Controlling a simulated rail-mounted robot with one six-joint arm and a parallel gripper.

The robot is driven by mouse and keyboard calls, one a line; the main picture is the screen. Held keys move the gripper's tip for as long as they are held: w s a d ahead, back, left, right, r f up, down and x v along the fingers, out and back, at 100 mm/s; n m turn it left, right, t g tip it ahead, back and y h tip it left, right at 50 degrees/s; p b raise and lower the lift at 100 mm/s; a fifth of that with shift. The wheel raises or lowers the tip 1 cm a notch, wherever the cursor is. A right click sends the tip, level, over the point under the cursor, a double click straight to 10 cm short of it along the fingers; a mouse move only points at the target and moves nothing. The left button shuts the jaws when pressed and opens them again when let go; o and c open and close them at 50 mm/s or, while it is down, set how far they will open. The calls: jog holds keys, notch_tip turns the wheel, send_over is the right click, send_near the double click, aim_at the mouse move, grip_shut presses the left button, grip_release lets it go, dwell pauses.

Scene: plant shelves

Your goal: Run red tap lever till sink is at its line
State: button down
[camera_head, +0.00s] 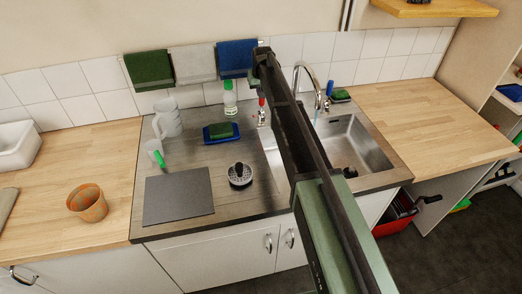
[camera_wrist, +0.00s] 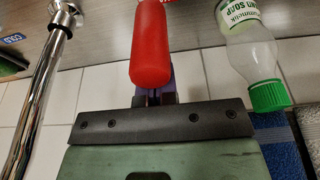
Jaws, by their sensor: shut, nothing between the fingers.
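The red tap lever (camera_head: 262,102) stands behind the left part of the sink, left of my arm. In the wrist view the red lever (camera_wrist: 150,45) fills the upper middle. My gripper (camera_wrist: 154,97) is shut and empty close to the lever; the lever overlaps its fingertips, so I cannot tell whether they touch. The chrome spout (camera_head: 312,76) arches behind my arm and also shows at the left of the wrist view (camera_wrist: 38,95). The steel sink (camera_head: 372,146) is partly hidden by my arm. I cannot make out its water level or line.
A soap bottle (camera_head: 230,104) with a green cap stands close to the lever; it also shows in the wrist view (camera_wrist: 250,50). A blue sponge tray (camera_head: 207,136), a dark strainer-like item (camera_head: 240,175) and a grey board (camera_head: 178,200) lie left of the sink. The right counter (camera_head: 430,120) is clear.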

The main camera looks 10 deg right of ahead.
jog(key=shift+s+d, duration=0.1)
jog(key=shift+s, duration=1.75)
jog(key=r+p, duration=0.4)
jog(key=w+r+p, duration=0.1)
jog(key=r+p, duration=0.1)
jog(key=shift+r+p, duration=0.35)
jog(key=shift+f+b, duration=0.35)
jog(key=shift+f, duration=0.05)
jog(key=s, duration=0.9)
jog(key=s+b+x, duration=0.2)
jog(key=b+x, duration=0.7)
jog(key=shift+d+f, duration=0.25)
jog(key=shift+d, duration=0.05)
dwell(2.7)
